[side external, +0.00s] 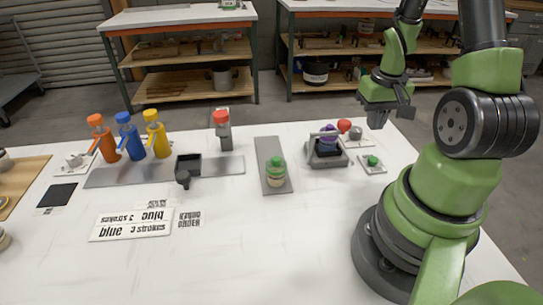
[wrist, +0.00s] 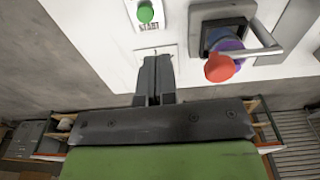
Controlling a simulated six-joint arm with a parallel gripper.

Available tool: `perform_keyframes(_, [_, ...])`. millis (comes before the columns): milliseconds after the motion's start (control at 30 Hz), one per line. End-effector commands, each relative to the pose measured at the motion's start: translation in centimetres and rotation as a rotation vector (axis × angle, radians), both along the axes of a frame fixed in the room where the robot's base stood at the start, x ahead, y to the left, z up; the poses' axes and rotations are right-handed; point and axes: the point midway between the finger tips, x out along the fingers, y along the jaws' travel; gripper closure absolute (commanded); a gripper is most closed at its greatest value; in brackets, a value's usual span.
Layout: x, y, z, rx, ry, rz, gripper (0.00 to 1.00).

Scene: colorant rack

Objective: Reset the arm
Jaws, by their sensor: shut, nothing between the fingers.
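My gripper (side external: 377,122) is raised above the far right edge of the white table, beyond the green button. Its two dark fingers are together and empty. The green button (side external: 372,160) sits on a small white plate. The clamp device (side external: 327,160) holds a purple-topped item (side external: 328,131). A red knob (side external: 344,125) shows beside it. My arm rises from its base at the right.
Orange (side external: 104,140), blue (side external: 128,137) and yellow (side external: 156,136) bottles stand at the left of a grey strip. A green-capped jar (side external: 275,172) stands on a grey plate (side external: 267,148). A red-topped device (side external: 222,130) stands behind. Printed cards (side external: 131,224) lie in front. The front middle is clear.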

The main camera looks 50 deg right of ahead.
Motion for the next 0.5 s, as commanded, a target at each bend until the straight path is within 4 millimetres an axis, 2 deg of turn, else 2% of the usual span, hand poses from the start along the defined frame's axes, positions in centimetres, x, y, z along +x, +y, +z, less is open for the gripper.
perform_keyframes(100, [2.8,2.1,4.4,-0.057,-0.074,0.057,1.0])
perform_keyframes(233, [4.9,6.0,9.2,-0.091,-0.173,0.12,1.0])
perform_keyframes(367, [5.4,10.5,13.4,-0.095,-0.286,0.184,1.0])
perform_keyframes(500, [4.3,15.3,17.0,-0.063,-0.413,0.26,1.0])
